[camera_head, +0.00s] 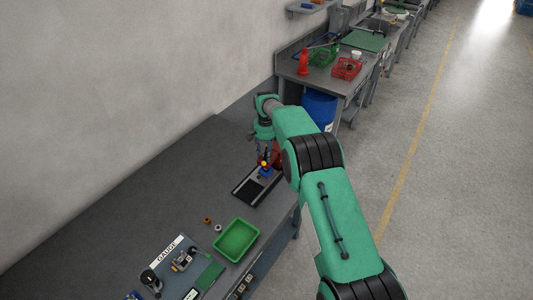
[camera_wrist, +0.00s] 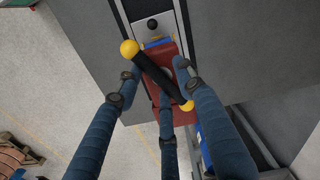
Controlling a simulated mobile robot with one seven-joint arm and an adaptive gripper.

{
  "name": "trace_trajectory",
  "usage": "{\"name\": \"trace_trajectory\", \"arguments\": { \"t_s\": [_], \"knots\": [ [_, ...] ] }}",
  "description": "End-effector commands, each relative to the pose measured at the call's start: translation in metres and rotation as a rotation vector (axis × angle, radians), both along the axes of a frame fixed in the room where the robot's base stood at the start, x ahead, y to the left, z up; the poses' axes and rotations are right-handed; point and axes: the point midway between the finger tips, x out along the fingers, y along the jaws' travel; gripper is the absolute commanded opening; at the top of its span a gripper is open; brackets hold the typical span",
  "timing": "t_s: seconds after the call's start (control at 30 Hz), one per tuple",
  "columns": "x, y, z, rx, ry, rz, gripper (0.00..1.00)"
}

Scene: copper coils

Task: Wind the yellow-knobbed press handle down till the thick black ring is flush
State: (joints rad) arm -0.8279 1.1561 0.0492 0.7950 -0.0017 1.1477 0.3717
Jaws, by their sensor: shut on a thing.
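The press handle is a black bar (camera_wrist: 158,75) with a yellow knob (camera_wrist: 129,48) at its upper left end and another (camera_wrist: 187,105) at its lower right end in the wrist view. My gripper (camera_wrist: 162,78) has its blue fingers around the bar's middle and is shut on it. The red press body (camera_wrist: 180,75) is under the handle, with a blue part (camera_wrist: 158,43) beyond it. In the head view the press (camera_head: 277,156) stands at the bench's right edge, partly hidden by my gripper (camera_head: 265,154). I cannot make out the thick black ring.
A green tray (camera_head: 217,254), a small copper-coloured ring (camera_head: 207,219) and a pale ring (camera_head: 218,228) are on the grey bench (camera_head: 130,210) in the head view. A gauge board (camera_head: 163,252) lies nearer. A second bench with baskets stands beyond. The bench's left part is clear.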

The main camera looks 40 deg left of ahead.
Motion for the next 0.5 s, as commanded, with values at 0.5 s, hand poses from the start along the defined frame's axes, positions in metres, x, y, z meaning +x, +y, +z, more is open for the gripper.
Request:
{"name": "trace_trajectory", "arguments": {
  "t_s": [0.5],
  "knots": [
    [-0.001, 0.007, 0.039, 0.012, -0.005, 0.002, 0.31]
  ]
}}
